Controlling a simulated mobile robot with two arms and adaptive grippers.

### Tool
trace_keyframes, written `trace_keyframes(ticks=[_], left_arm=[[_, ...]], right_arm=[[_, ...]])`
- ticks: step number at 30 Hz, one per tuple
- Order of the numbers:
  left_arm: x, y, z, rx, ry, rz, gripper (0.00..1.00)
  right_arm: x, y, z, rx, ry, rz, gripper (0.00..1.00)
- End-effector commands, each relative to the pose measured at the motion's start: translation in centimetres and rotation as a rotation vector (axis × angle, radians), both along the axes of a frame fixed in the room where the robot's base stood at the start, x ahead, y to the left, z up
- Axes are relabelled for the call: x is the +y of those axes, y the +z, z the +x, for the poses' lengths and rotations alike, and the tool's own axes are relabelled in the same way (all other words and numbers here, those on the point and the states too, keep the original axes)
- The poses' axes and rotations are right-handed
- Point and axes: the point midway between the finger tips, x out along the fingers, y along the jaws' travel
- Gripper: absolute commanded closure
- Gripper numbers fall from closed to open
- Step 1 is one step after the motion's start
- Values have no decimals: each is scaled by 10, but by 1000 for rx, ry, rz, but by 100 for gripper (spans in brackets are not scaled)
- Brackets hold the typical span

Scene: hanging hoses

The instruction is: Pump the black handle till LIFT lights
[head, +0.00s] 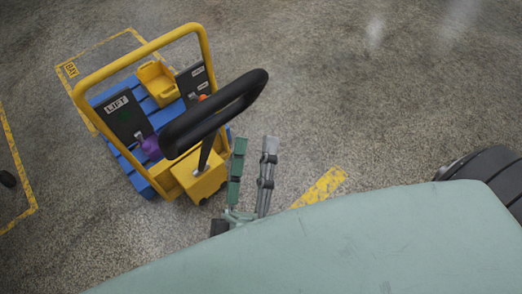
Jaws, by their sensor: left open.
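The black handle (216,112) is a thick padded loop on a dark stem, tilted up and to the right above a yellow pump block (199,178). The block stands at the front of a yellow-framed truck. The LIFT panel (123,116) is dark with a white label; a dim dark-green spot shows below the label, with no bright light visible. My left gripper (255,146) is to the right of the pump block, below the handle's right end. Its green and grey fingers are apart, with only floor visible between them. My right gripper is not in view.
A yellow frame (137,55) rises around a blue pallet (141,177). The pallet carries a yellow bin (158,83), a purple item (152,147) and a second dark panel (194,80). Yellow lines mark the floor. Open floor lies to the right.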

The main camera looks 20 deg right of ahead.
Motion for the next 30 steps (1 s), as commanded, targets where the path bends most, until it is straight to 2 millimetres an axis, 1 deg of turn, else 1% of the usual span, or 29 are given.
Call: trace_keyframes(ticks=[5, 8, 18, 21, 25, 30], left_arm=[[2, -2, -3, 1, 0, 2, 60], [7, -7, -12, 1, -2, 4, 60], [41, -35, -66, 4, -4, 4, 60], [50, -41, -79, 3, -3, 3, 60], [56, -47, -89, 1, -2, 2, 60], [59, -48, -94, 0, 0, -1, 60]], right_arm=[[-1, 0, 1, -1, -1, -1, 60], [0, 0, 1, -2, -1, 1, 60], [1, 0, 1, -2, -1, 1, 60], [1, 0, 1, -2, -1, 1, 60], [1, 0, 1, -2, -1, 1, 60], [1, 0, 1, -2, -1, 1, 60]])
